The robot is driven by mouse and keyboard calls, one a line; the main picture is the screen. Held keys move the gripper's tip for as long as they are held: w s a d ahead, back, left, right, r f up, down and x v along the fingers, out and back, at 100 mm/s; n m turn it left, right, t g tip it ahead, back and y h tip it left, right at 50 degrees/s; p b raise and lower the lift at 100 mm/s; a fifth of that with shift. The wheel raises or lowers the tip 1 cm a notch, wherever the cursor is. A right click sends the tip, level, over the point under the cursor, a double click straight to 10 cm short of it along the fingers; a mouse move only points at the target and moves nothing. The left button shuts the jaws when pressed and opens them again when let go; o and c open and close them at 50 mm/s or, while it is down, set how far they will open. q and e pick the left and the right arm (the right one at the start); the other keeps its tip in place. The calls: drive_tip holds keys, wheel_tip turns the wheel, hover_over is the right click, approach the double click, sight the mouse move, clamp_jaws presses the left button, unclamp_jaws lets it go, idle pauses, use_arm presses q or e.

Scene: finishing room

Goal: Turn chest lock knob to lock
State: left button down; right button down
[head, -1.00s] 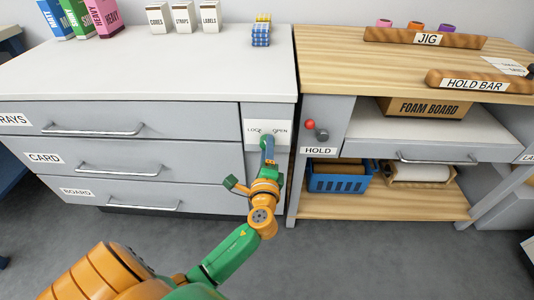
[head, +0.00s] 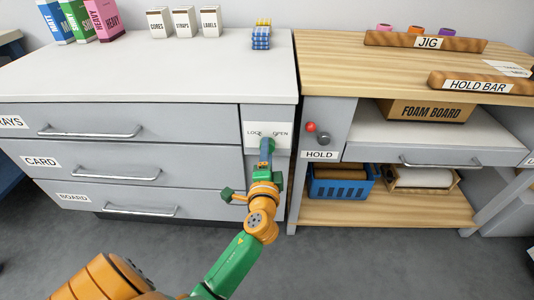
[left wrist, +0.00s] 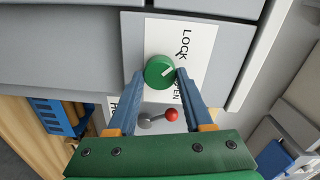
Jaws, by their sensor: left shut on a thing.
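The green lock knob (left wrist: 160,71) sits on a white plate marked LOCK and OPEN (left wrist: 196,60) in the left wrist view. In the head view, my left gripper (head: 267,150) reaches up to the white plate (head: 268,127) at the right end of the grey chest (head: 140,145). It hides most of the knob there. My right gripper does not show.
Just right of the chest is a wooden bench with a HOLD label (head: 320,155) and a red-tipped lever (head: 316,131). A blue basket (head: 338,184) is on its lower shelf. The chest drawers are shut. The floor (head: 330,262) in front is clear.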

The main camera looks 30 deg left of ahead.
use_arm(q)
drive_tip(key=shift+c, duration=1.5)
unclamp_jaws()
drive_tip(key=v, duration=0.7)
drive_tip(key=shift+f, duration=0.1)
